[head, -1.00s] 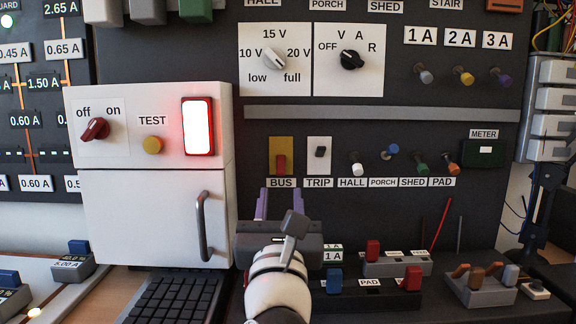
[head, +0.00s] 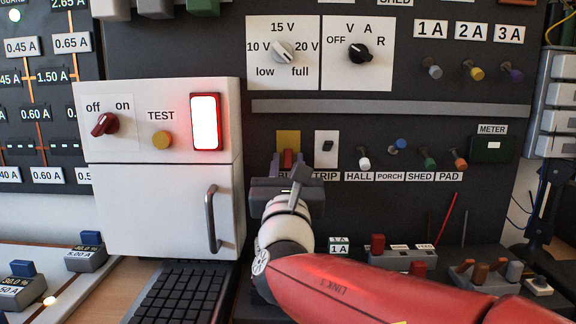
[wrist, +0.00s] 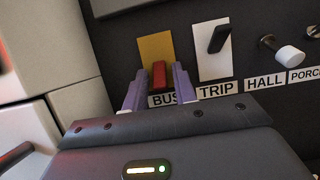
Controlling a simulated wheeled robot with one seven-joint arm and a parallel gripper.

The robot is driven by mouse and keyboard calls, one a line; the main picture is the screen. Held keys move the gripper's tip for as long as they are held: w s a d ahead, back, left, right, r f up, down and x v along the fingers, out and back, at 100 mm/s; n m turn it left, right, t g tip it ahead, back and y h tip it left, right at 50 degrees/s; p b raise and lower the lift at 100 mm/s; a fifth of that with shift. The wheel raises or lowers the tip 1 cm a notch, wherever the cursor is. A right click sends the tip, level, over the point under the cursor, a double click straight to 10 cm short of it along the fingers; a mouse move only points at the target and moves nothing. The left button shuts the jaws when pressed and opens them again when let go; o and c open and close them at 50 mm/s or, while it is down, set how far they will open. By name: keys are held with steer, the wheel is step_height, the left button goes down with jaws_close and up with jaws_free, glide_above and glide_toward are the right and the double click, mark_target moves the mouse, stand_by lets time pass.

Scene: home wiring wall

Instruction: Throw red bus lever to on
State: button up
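The red bus lever (head: 287,158) sits on the lower part of a yellow plate (head: 288,137), above the BUS label (wrist: 163,100). It points down and out from the plate. It also shows in the wrist view (wrist: 158,75), between two purple fingers. My gripper (wrist: 160,72) is open, one finger to each side of the lever, with narrow gaps visible. I cannot tell how deep the fingers reach around it. In the head view, my gripper (head: 287,168) is just below the lever and its body hides most of the BUS label.
The TRIP switch (head: 327,146) is close on the right, then the HALL knob (head: 364,160) and several coloured knobs. A white cabinet (head: 165,205) with a dark handle stands close on the left. A grey rail (head: 390,109) runs above. A keyboard (head: 180,295) lies below.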

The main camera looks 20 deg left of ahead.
mark_target(288, 150)
jaws_close()
steer(key=shift+r, duration=0.15)
steer(key=shift+s+d+r+g+p, duration=0.15)
steer(key=shift+r+g+p, duration=0.3)
steer(key=shift+g+p, duration=0.7)
steer(key=shift+s+r+g+h, duration=0.15)
steer(key=shift+r+g+h, duration=0.15)
steer(key=shift+g, duration=0.85)
steer(key=shift+r+g+h, duration=0.3)
steer(key=shift+r+g, duration=0.2)
steer(key=shift+g, duration=0.7)
steer(key=shift+w+r+g+h, duration=0.15)
steer(key=shift+r+g+h, duration=0.2)
steer(key=shift+g, duration=0.8)
steer(key=shift+w+r+g+h, duration=0.1)
steer(key=shift+r+g+h, duration=0.25)
steer(key=shift+g, duration=0.8)
